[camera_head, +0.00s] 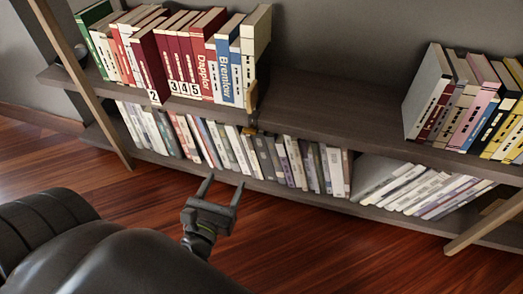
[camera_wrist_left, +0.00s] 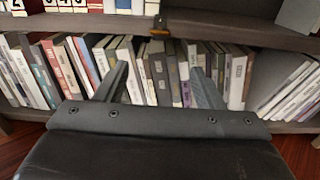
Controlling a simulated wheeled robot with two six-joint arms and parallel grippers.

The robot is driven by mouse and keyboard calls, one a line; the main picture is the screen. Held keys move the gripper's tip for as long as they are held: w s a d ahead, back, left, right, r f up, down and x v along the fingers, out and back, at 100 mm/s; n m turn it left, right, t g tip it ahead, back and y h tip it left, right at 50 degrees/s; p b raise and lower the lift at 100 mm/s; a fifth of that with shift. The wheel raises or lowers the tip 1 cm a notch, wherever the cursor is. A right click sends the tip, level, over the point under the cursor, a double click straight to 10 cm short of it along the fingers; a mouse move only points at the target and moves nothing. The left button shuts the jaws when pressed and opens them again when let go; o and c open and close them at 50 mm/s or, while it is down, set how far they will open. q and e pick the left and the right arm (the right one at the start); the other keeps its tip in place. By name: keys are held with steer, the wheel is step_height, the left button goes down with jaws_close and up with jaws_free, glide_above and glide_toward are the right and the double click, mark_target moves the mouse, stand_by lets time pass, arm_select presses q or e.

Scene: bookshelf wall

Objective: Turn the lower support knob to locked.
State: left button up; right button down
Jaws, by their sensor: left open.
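A small orange-brown fitting with a dark part sits at the front edge of the upper shelf board (camera_head: 330,128), and I take it to be the lower support knob (camera_head: 249,130). It also shows at the top middle of the left wrist view (camera_wrist_left: 160,31). It is too small to tell which way it is turned. My left gripper (camera_head: 223,182) is open and empty, in front of the lower row of books and below the fitting, apart from it. In the left wrist view its two fingers (camera_wrist_left: 160,78) point toward the books, with the fitting above and beyond them.
More books (camera_head: 470,105) stand at right. Lower-shelf books (camera_head: 270,155) lie behind my gripper. Slanted wooden posts (camera_head: 85,85) flank the shelves. The wooden floor (camera_head: 300,245) in front is clear.

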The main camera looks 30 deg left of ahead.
mark_target(249, 133)
arm_select(q)
steer(key=x, duration=1.7)
steer(key=shift+w+a, duration=0.15)
steer(key=c, duration=1)
